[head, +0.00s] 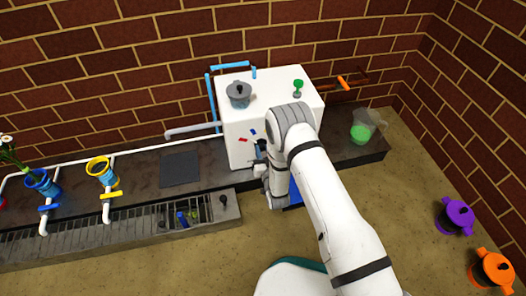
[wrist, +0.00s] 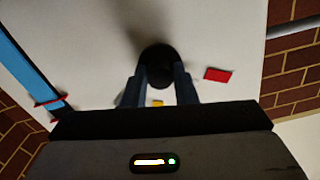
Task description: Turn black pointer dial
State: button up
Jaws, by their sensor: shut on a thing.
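The black pointer dial (wrist: 158,66) is on the front of the white box (wrist: 220,30) in the wrist view. My gripper (wrist: 158,84) is shut on the dial, with one finger on either side of it. In the head view my gripper (head: 264,165) is at the front of the white box (head: 236,135), and my arm hides most of the dial. A red mark (wrist: 217,75) lies to the right of the dial in the wrist view, and a yellow mark (wrist: 157,103) shows between my fingers. Which way the pointer faces is hidden.
On the box stand a grey pot (head: 238,96) and a small green item (head: 298,85). Blue pipes (head: 209,95) run beside it. Blue and yellow funnels, a drain grate (head: 150,222) and a dark square pad (head: 180,168) are left. Purple and orange pots (head: 456,216) are right.

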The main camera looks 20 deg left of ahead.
jog(key=shift+d+n, duration=0.1)
jog(key=shift+n, duration=1.1)
jog(key=shift+w, duration=0.1)
jog(key=o, duration=1)
jog(key=p+v, duration=0.3)
jog(key=v, duration=0.4)
jog(key=shift+s, duration=0.45)
jog(key=shift+d, duration=0.1)
